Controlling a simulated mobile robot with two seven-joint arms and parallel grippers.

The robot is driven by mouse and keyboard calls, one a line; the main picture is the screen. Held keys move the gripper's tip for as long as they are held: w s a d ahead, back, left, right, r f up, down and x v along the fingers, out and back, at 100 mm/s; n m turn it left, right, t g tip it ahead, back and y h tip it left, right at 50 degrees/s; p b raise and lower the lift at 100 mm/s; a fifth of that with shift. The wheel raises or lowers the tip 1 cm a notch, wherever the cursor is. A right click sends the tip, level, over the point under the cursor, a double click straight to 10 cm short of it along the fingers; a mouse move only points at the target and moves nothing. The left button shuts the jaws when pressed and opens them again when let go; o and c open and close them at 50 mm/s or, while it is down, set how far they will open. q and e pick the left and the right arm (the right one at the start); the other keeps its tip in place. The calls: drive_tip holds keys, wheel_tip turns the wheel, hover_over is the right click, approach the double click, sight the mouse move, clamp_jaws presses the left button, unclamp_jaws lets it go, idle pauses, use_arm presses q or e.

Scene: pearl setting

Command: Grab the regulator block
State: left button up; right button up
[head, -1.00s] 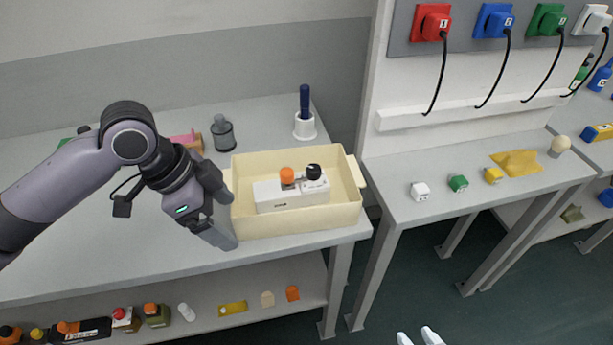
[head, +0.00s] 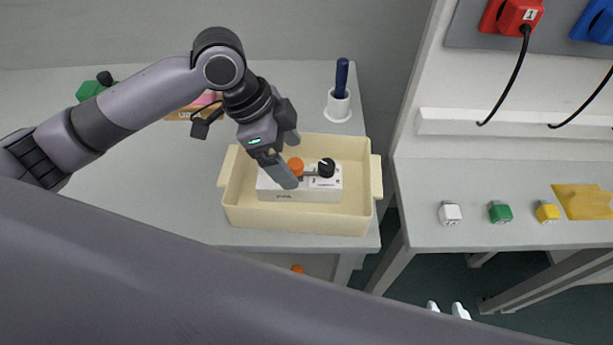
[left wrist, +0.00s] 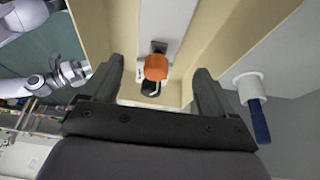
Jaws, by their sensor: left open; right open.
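The regulator block (head: 325,190) is a white block with an orange knob and a black dial on top. It lies in a cream tray (head: 300,219) on the grey bench. My left gripper (head: 286,155) is open over the block's left part, near the orange knob. In the left wrist view the block (left wrist: 168,22) runs up from between the open fingers (left wrist: 158,68), with the orange knob between the tips. I cannot tell whether the fingers touch it. My right gripper (left wrist: 76,72) shows small at the left of the left wrist view, open and away from the tray.
A white holder (head: 338,106) with a blue handle stands behind the tray. A green item (head: 92,90) and a brown box with something pink lie at the back left. A second bench holds white, green and yellow cubes (head: 547,212). My own arm link covers the head view's bottom.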

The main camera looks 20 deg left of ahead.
sight(301, 176)
use_arm(q)
drive_tip(key=x, duration=0.5)
drive_tip(key=shift+s+d+f, duration=0.25)
drive_tip(key=shift+f, duration=0.05)
drive_tip(key=c, duration=1.2)
